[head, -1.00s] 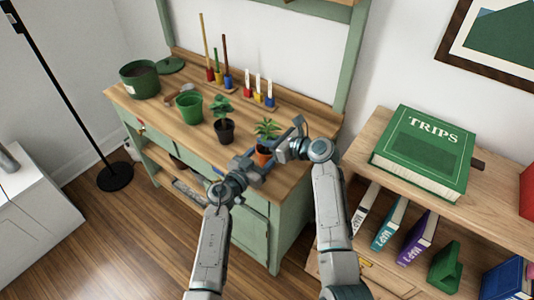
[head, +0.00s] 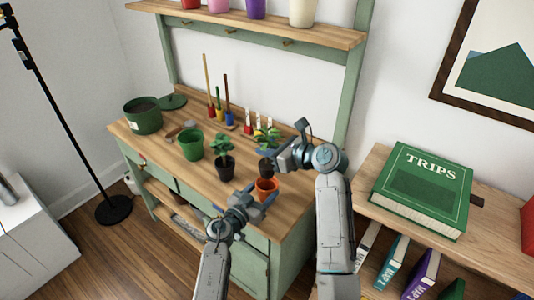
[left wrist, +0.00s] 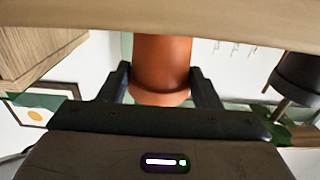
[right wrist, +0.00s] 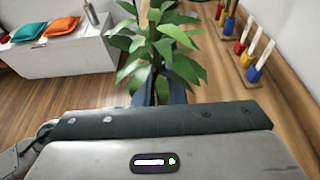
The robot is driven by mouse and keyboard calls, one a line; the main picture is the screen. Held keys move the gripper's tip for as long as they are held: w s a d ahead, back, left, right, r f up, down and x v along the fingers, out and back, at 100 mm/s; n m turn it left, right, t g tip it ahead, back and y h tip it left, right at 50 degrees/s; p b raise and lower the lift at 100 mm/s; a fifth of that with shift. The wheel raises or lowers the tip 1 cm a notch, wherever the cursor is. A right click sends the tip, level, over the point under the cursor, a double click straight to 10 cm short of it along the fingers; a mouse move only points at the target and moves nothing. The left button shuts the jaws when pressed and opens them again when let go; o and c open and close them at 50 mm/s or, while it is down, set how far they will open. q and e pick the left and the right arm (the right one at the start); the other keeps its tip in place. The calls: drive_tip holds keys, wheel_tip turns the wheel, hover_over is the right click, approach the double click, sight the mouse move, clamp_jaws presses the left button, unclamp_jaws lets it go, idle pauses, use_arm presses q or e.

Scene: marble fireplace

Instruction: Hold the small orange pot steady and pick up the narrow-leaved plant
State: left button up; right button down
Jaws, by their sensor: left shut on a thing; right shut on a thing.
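The small orange pot (head: 266,184) stands near the front right edge of the bench top. My left gripper (head: 264,195) is shut on it; in the left wrist view the orange pot (left wrist: 162,62) sits between both fingers. The narrow-leaved plant (head: 267,137) is above the pot, with its dark root ball (head: 265,166) clear of most of the pot. My right gripper (head: 268,160) is shut on the plant low down. In the right wrist view the plant's green leaves (right wrist: 160,42) spread above the fingers and hide their grip.
A black pot (head: 225,168) with a broad-leaved plant stands left of the orange pot. An empty green pot (head: 191,145) and a larger dark green pot (head: 143,116) stand farther left. Upright tools (head: 228,116) and white markers (head: 259,121) are behind. The bench front is free.

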use_arm(q)
drive_tip(key=shift+r+p, duration=0.4)
drive_tip(key=shift+r, duration=0.3)
drive_tip(key=o, duration=1)
drive_tip(key=shift+f, duration=0.1)
drive_tip(key=v, duration=1.2)
drive_tip(key=shift+s+d, duration=0.1)
